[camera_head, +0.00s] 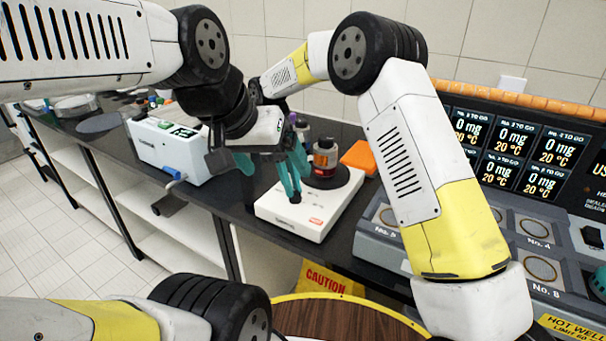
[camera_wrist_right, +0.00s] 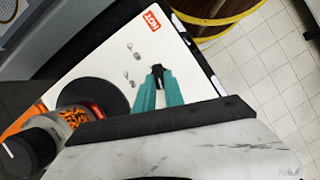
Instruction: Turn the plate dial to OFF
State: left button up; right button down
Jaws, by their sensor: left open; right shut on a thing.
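The hot plate (camera_head: 290,222) is a white box with a dark round heating plate (camera_head: 340,186) on the black bench. It also shows in the right wrist view (camera_wrist_right: 190,65). Its small black dial (camera_wrist_right: 157,70) sits on the white top. My right gripper (camera_wrist_right: 158,78) has its teal fingers closed around the dial, hiding much of it. In the head view the right gripper (camera_head: 293,190) reaches down to the hot plate's top. My left gripper (camera_head: 246,162) is open and empty, above and left of the hot plate. The dial's setting cannot be read.
A bottle with an orange label (camera_head: 325,160) stands on the heating plate, close to my right gripper. A white instrument (camera_head: 165,150) stands to the left. An orange block (camera_head: 358,157) lies behind. A grey console with displays (camera_head: 530,150) is at right. A round wooden top (camera_head: 340,320) is in front.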

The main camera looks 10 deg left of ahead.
jog(key=shift+n, duration=0.6)
jog(key=shift+t, duration=0.3)
jog(key=c, duration=1.4)
grip_release()
jog(key=shift+c, duration=0.2)
jog(key=v, duration=0.8)
jog(key=shift+a+f, duration=0.1)
jog(key=shift+a, duration=0.05)
